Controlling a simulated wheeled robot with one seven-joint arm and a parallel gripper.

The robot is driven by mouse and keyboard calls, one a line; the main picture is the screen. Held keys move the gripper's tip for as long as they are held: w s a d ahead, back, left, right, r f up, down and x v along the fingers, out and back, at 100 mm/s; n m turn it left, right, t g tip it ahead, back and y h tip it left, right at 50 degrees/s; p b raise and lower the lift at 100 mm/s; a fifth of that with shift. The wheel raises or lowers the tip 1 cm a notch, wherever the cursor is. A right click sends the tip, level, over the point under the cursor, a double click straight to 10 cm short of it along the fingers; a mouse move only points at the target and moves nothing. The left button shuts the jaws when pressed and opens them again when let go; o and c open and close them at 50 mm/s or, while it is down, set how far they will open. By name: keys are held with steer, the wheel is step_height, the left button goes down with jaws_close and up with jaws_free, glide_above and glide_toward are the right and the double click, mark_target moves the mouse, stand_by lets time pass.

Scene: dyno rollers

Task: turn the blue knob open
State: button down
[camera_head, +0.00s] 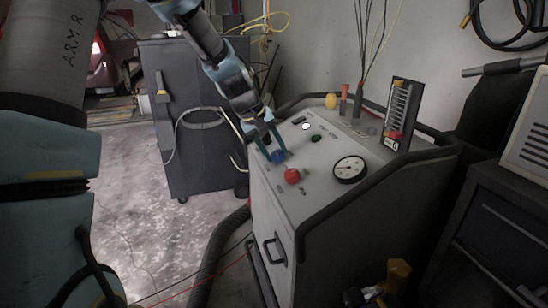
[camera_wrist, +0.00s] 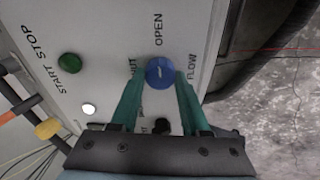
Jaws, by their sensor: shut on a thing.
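The blue knob (camera_head: 278,156) is on the sloped top of the grey console (camera_head: 318,188), near its left edge. In the wrist view the blue knob (camera_wrist: 160,72) is a round disc with a short pale mark near its middle. The word OPEN is printed beyond it, SHUT to its left, partly hidden by a finger, and FLOW to its right. My gripper (camera_head: 270,147) reaches down to the knob from the upper left. Its green fingers (camera_wrist: 160,82) are shut on the knob, one on each side. Which label the mark points to is hard to tell.
A red knob (camera_head: 292,176) sits close to the blue one, with a round gauge (camera_head: 350,169) to the right. A green button (camera_wrist: 70,63) and a white light (camera_wrist: 88,109) are on the panel. A dark cabinet (camera_head: 195,120) stands behind. A black rail edges the console.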

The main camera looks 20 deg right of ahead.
steer(key=shift+s+a+f+m+b, duration=0.15)
steer(key=shift+s+f+m+b, duration=0.15)
steer(key=shift+m, duration=0.3)
steer(key=c, duration=0.7)
jaws_free()
steer(key=shift+r, duration=0.1)
steer(key=shift+c, duration=0.2)
steer(key=o, duration=0.4)
steer(key=shift+w+r, duration=0.1)
steer(key=shift+w, duration=0.05)
steer(key=shift+c, duration=0.2)
steer(key=shift+a+r, duration=0.15)
steer(key=shift+r, duration=0.4)
steer(key=v, duration=0.9)
steer(key=shift+a+r+b, duration=0.3)
steer(key=shift+b, duration=0.05)
